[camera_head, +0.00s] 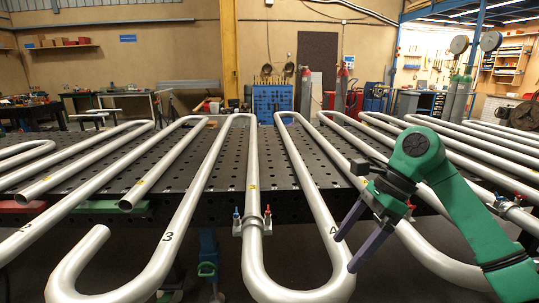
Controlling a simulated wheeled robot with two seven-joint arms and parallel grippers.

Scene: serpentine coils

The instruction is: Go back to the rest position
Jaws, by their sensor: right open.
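My right arm, green and black, comes in from the right edge. My right gripper (345,254) has two dark purple fingers spread apart, pointing down and left. The fingers overlap, in the picture, the right leg of the grey serpentine tube (306,292) near the mark 4. I cannot tell whether they touch it or hover above. My left gripper is not in view.
Grey bent tubes (182,215) lie across a black perforated table (285,215) and overhang its front edge. A clamp with red and blue handles (252,222) sits on one tube; another (508,203) is at the right. A blue cabinet (271,103) stands behind.

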